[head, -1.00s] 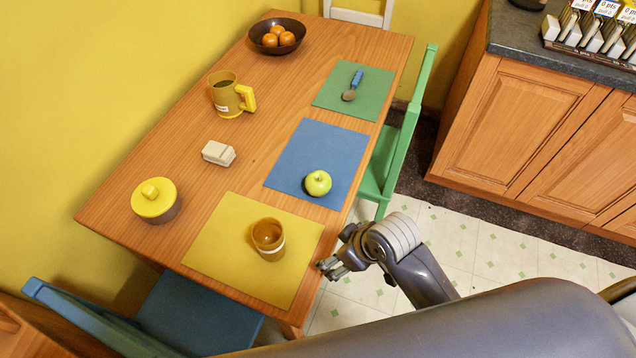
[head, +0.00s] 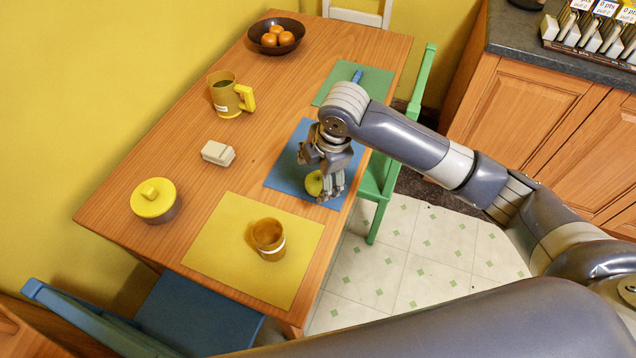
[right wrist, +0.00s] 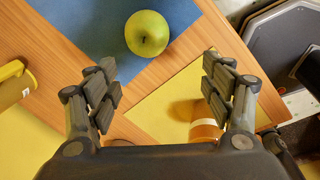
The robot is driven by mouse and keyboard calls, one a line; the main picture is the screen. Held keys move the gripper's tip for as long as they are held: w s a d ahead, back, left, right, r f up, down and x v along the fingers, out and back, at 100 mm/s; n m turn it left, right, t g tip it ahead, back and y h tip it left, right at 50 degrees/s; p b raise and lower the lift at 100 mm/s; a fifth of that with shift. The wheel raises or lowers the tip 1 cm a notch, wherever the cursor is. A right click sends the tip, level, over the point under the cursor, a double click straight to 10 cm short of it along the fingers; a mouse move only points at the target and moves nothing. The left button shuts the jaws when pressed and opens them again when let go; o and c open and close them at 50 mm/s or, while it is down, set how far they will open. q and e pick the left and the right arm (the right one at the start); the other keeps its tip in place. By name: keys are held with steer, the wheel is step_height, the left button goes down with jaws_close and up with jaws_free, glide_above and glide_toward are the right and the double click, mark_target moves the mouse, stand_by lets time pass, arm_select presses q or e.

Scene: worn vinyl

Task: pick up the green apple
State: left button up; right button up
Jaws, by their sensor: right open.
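The green apple (head: 314,184) sits on the blue placemat (head: 281,177) near the table's right edge, partly hidden behind my right gripper in the head view. My right gripper (head: 327,180) is above the blue placemat, over and beside the apple. In the right wrist view the apple (right wrist: 147,33) lies whole at the top, beyond the fingertips. The two fingers of my right gripper (right wrist: 162,75) are spread wide with nothing between them at the tips. My left gripper does not show.
A brown cup (head: 268,238) stands on the yellow placemat (head: 215,240). A yellow-lidded pot (head: 154,201), butter dish (head: 218,153), mug (head: 226,95) and bowl of oranges (head: 276,50) stand on the wooden table (head: 190,155). A green chair (head: 422,85) is at its right side.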

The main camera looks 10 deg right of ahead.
mark_target(318, 180)
steer(key=shift+n+h, duration=0.3)
steer(key=shift+n, duration=0.2)
steer(key=w+f, duration=0.1)
steer(key=w+d+f, duration=0.1)
steer(key=f, duration=0.1)
steer(key=shift+w+d+f, duration=0.2)
steer(key=shift+w+d, duration=0.15)
steer(key=shift+w, duration=0.05)
steer(key=shift+a+p+x, duration=0.2)
steer(key=shift+p+x, duration=0.15)
steer(key=shift+x, duration=1)
steer(key=shift+a+p+x, duration=0.15)
steer(key=shift+p+x, duration=0.15)
steer(key=shift+x, duration=1.05)
steer(key=shift+r, duration=0.1)
steer(key=c, duration=1.2)
